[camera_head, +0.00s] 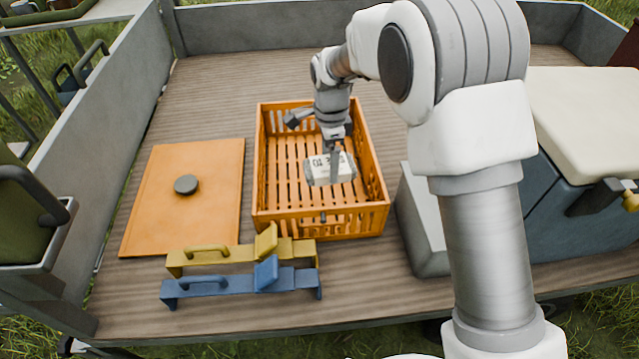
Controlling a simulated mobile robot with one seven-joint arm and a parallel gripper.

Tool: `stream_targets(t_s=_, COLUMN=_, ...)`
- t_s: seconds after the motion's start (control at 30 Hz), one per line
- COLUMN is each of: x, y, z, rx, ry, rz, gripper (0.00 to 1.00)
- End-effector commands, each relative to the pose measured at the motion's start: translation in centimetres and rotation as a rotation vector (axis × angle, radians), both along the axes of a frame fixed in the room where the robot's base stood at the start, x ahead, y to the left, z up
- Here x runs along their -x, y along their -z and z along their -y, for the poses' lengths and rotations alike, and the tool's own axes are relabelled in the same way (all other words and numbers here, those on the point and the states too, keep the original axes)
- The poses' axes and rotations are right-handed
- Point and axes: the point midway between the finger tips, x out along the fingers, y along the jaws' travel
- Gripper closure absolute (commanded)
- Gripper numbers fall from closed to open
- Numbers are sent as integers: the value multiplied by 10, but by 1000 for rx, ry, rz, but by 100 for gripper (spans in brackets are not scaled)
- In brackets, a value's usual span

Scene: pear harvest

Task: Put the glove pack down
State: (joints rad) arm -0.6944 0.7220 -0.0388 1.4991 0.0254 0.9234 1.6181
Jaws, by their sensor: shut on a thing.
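The glove pack (322,170) is a small pale, wrapped block with dark print on it. My gripper (334,156) points down and is shut on the pack from above. Both appear over the inside of an orange slatted crate (372,217). I cannot tell whether the pack touches the crate floor or hangs above it. The rest of the crate floor that shows is bare. The gripper hides part of the pack and part of the crate's back.
An orange board (190,222) with a dark round knob (186,184) lies left of the crate. A yellow handled tool (222,256) and a blue one (225,284) lie in front. A grey box (418,232) stands right. Grey walls edge the wooden deck (215,100), clear behind the crate.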

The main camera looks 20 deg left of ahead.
Motion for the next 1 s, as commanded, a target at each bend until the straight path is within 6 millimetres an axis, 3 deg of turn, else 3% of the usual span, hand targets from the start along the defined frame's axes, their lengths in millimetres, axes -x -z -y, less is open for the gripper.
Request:
stream_targets(t_s=0.03, x=4, y=14, z=-11, rx=-2, ry=23, rz=0, gripper=70)
stream_targets(t_s=0.23, x=12, y=26, z=-31, rx=-5, ry=93, rz=-1, gripper=70)
stream_targets(t_s=0.9, x=12, y=119, z=-31, rx=-5, ry=99, rz=-3, gripper=70)
stream_targets(t_s=1.0, x=12, y=123, z=-31, rx=-6, ry=98, rz=-2, gripper=70)
